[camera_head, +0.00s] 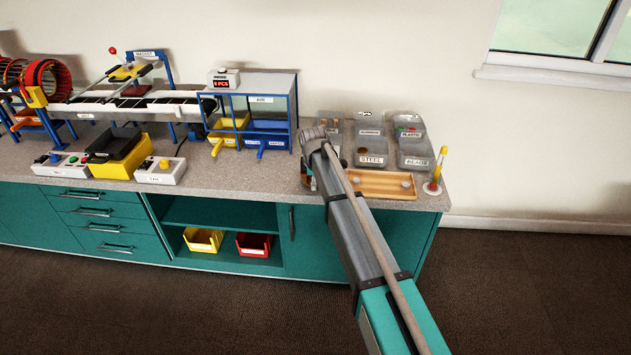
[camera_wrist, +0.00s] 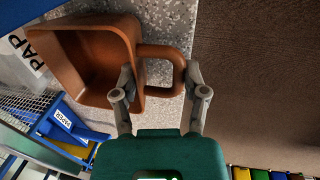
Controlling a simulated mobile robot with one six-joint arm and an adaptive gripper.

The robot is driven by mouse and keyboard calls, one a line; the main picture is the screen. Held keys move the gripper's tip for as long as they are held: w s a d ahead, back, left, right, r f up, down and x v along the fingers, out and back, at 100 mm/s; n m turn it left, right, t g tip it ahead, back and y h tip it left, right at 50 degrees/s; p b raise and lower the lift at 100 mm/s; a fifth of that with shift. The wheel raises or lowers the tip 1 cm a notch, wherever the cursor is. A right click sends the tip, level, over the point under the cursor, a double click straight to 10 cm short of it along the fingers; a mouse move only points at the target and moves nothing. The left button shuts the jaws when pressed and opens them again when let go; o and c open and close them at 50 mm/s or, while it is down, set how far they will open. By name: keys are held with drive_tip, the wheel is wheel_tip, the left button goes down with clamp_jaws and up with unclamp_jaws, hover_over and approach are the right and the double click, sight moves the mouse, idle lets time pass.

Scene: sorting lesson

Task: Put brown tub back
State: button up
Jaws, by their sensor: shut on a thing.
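The brown tub (camera_wrist: 97,60) fills the upper left of the wrist view, its open, empty-looking inside partly facing the camera. Its loop handle (camera_wrist: 163,52) sticks out to the right, between the two fingers of my gripper (camera_wrist: 160,80), which is shut on it. I cannot tell whether the tub touches the speckled worktop (camera_wrist: 190,12) or hangs above it. In the head view my arm hides the gripper and most or all of the tub, near the worktop's right part.
A blue bin labelled PAPER (camera_wrist: 68,117) is below the tub in the wrist view. The blue-framed sorting unit (camera_head: 262,90) stands left.

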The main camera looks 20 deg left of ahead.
drive_tip(key=shift+f+b, duration=0.35)
idle(0.5)
drive_tip(key=o, duration=1.2)
drive_tip(key=shift+s, duration=0.1)
